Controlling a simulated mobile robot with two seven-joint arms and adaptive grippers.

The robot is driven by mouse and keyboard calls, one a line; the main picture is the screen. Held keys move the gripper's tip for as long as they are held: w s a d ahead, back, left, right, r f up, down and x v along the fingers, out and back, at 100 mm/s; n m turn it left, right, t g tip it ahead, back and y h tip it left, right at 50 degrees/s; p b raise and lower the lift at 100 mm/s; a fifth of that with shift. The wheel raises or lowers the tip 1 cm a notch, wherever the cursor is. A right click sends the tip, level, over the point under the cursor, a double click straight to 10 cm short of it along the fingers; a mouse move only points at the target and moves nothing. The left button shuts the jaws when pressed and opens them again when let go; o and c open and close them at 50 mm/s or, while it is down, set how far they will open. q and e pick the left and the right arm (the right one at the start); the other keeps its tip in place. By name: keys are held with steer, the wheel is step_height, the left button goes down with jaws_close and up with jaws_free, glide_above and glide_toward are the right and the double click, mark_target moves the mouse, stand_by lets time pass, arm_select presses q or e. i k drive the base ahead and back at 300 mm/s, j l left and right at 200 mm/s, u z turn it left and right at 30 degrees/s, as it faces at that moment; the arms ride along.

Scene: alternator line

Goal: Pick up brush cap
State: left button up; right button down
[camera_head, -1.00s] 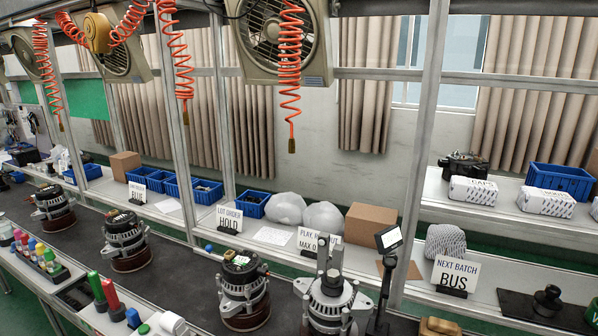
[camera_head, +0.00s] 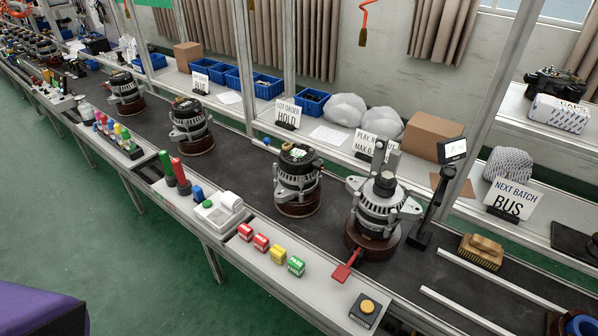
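I cannot tell for sure which thing is the brush cap. An alternator (camera_head: 378,210) stands upright on a round brown base on the dark conveyor, with a grey part on top and a red tag (camera_head: 344,270) at its lower front. Another alternator (camera_head: 297,182) with a black top and a small green patch stands to its left. A third alternator (camera_head: 190,128) and a fourth alternator (camera_head: 125,95) stand farther along. Neither of my grippers is in view.
On the front ledge are small red, yellow and green blocks (camera_head: 278,255), a yellow button box (camera_head: 366,309) and a white device (camera_head: 219,212). A brown brush (camera_head: 481,251), a small screen on a stand (camera_head: 452,150) and a "NEXT BATCH BUS" sign (camera_head: 512,200) are at right. Green floor lies in front.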

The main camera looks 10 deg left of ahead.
mark_target(117, 127)
steer(key=u, duration=1.65)
